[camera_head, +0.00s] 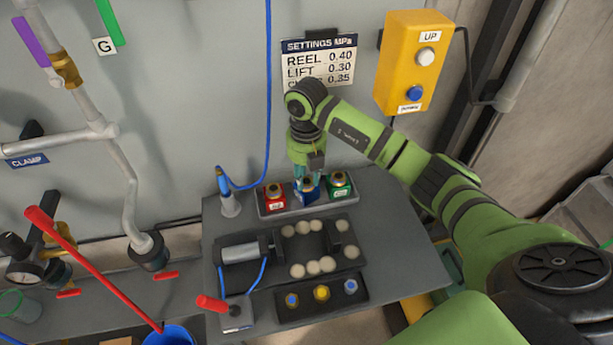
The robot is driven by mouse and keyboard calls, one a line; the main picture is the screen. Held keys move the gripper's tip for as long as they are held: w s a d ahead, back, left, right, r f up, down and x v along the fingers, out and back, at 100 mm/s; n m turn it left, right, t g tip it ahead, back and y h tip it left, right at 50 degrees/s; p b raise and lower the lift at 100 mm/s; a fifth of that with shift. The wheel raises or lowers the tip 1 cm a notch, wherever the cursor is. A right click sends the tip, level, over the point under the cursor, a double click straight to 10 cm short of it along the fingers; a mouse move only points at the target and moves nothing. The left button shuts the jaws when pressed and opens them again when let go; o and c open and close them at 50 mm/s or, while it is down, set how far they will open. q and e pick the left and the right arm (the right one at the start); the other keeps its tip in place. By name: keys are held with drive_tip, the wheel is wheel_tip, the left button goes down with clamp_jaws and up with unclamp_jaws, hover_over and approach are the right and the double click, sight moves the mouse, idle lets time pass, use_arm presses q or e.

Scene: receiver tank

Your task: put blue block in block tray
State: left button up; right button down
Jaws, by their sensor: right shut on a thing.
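The block tray (261,206) is a grey tray at the back of the bench, below the settings sign. A red block (274,198) stands in its left part and a green block (339,186) in its right part. The blue block (308,191) is between them, at the middle of the tray. My right gripper (306,178) points down from above and is shut on the blue block, partly hiding its top. I cannot tell whether the block touches the tray floor. My left gripper is out of view.
A blue hose with a nozzle (229,204) stands left of the tray. A black plate with pale discs (322,248) and a row of knobs (321,293) lie in front. A red lever (212,303) is at front left. The bench's right side is clear.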

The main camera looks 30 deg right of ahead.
sight(306, 181)
drive_tip(key=shift+f, duration=0.15)
drive_tip(key=c, duration=0.9)
unclamp_jaws()
wheel_tip(306, 181, up, 12)
drive_tip(key=p, duration=0.9)
